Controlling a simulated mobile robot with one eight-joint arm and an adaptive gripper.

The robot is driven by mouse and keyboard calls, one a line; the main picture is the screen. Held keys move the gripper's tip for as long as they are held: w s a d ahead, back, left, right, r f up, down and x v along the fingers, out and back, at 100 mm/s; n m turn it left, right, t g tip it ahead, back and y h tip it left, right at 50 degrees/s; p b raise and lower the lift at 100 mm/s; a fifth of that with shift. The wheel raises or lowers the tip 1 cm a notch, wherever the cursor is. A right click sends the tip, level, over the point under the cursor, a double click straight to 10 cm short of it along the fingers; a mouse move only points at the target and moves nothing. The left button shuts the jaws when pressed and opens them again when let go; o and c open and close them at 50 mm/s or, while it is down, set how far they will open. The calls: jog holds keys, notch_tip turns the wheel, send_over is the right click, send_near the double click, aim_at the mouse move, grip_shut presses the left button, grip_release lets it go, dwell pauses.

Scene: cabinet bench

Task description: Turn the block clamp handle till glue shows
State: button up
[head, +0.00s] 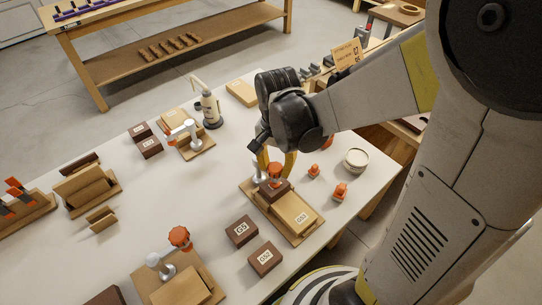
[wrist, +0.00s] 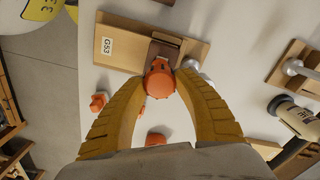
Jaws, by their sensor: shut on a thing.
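The block clamp has an orange handle (wrist: 159,80), held between the two yellow fingers of my gripper (wrist: 161,73) in the wrist view. In the head view my gripper (head: 277,161) reaches down onto the same orange handle (head: 275,170), which is partly hidden by the fingers. Under the handle a dark brown block (head: 274,188) sits on a light wooden board (head: 294,214) labelled G53; the board also shows in the wrist view (wrist: 125,47). I cannot make out any glue at the joint, which is partly covered by the handle.
Small orange pieces (head: 340,191) and a round white-topped tub (head: 356,160) stand right of the clamp. Dark blocks (head: 242,231) lie to its left. Another clamp with an orange handle (head: 179,237) stands at the front left. The table's right edge is close by.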

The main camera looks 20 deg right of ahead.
aim_at(276, 167)
jog(key=shift+m, duration=2.9)
jog(key=o, duration=1.2)
notch_tip(276, 167, up, 12)
jog(key=shift+f, duration=0.1)
